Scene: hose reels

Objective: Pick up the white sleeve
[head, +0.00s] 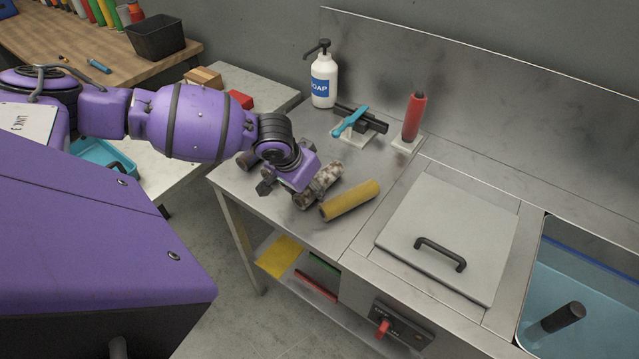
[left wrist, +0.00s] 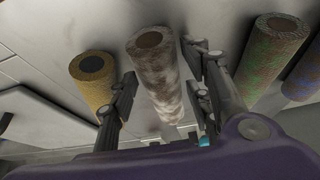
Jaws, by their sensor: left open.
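The white sleeve (head: 323,183) is a short roller-like tube with brown mottling. It lies on the steel counter (head: 240,178), partly hidden by my left gripper in the head view. My left gripper (head: 284,192) is open, low over the counter at the sleeve's near end. In the left wrist view the white sleeve (left wrist: 157,70) shows between the two spread fingers (left wrist: 165,88), with a visible gap on the left side; contact on the right side is hard to tell. My right gripper is not in view.
A yellow sleeve (head: 349,200) lies close to the right of the white one. A green-flecked sleeve (left wrist: 270,55) lies on its other side. Behind stand a soap bottle (head: 323,80), a blue-handled tool (head: 350,121) and a red handle (head: 414,116). A lidded hatch (head: 450,215) is right.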

